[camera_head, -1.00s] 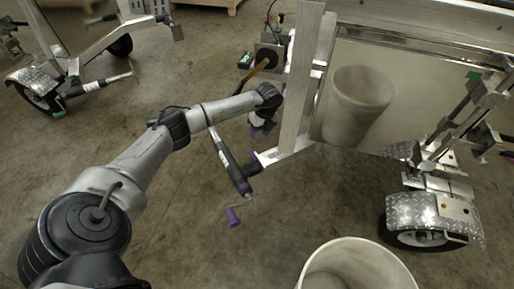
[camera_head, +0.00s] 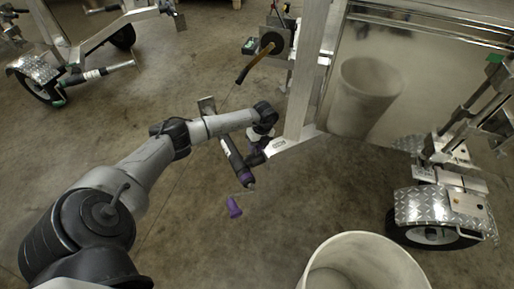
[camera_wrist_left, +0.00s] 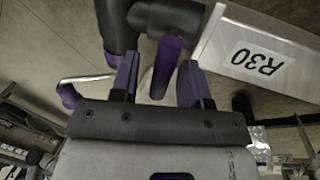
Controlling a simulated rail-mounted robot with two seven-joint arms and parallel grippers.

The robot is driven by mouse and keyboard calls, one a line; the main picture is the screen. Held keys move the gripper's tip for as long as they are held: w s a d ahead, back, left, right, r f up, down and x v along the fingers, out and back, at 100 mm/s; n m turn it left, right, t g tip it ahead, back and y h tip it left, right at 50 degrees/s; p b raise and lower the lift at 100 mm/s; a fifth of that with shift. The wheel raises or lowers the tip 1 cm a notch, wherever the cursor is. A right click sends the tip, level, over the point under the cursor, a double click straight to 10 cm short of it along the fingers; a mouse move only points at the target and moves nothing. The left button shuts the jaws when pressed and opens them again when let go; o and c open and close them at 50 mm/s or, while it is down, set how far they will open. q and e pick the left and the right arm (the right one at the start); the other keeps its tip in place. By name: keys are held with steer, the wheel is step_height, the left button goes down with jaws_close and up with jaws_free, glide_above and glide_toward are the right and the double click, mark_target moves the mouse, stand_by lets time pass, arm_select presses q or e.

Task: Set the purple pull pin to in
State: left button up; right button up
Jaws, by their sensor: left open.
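The purple pull pin (camera_wrist_left: 165,66) is a short purple cylinder beside the black jack mount. In the left wrist view it stands between the two purple fingers of my left gripper (camera_wrist_left: 158,62), with a gap to each finger. In the head view my left gripper (camera_head: 262,141) is at the trailer's tongue, beside the jack (camera_head: 236,158), and largely covers the pin. The gripper is open. I cannot tell how far the pin is pushed in. My right gripper is not in view.
A purple crank knob (camera_head: 234,207) hangs below the jack; it also shows at the wrist view's left (camera_wrist_left: 68,95). A pale bin (camera_head: 362,262) stands at the front. Another trailer's wheel (camera_head: 40,85) is at the left.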

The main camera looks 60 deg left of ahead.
arm_select(q)
steer(key=shift+f, duration=0.15)
steer(key=shift+c, duration=0.3)
jaws_close()
